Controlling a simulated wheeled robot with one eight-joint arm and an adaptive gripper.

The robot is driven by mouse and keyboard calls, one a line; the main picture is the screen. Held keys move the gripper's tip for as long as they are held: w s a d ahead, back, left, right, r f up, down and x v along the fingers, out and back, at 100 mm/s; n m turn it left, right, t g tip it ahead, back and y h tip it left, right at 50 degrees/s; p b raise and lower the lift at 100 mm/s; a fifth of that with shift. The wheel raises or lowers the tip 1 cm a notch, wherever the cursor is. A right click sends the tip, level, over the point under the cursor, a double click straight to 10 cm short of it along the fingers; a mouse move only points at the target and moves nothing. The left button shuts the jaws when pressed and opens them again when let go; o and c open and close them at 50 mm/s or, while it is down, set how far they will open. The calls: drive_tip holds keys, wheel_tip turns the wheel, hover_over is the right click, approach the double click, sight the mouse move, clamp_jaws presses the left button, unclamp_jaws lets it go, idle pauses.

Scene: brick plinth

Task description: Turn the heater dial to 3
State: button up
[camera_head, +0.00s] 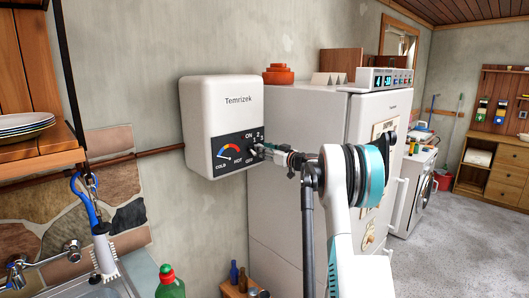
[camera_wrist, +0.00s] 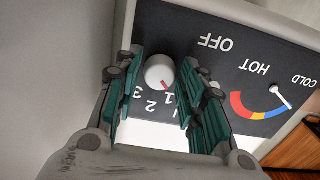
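The white heater (camera_head: 208,118), marked Temrizek, hangs on the wall in the head view. Its dark panel (camera_head: 225,154) carries a gauge. In the wrist view the panel (camera_wrist: 205,22) appears upside down. The numbers 2 and 3 lie to the left of the 1. My gripper (camera_wrist: 159,88) is open, with its green-padded fingers on either side of the dial and visible gaps to it.
A white fridge (camera_head: 290,130) stands right of the heater, with an orange pot (camera_head: 279,74) and a device with a display (camera_head: 384,79) on top. A sink (camera_head: 95,287) with a tap and a green bottle (camera_head: 170,285) are at lower left. Open floor lies at right.

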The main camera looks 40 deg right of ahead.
drive_tip(key=shift+c, duration=0.2)
drive_tip(key=c, duration=0.7)
drive_tip(key=shift+r+m+p, duration=0.1)
drive_tip(key=shift+m+p, duration=0.25)
drive_tip(key=shift+m, duration=8.55)
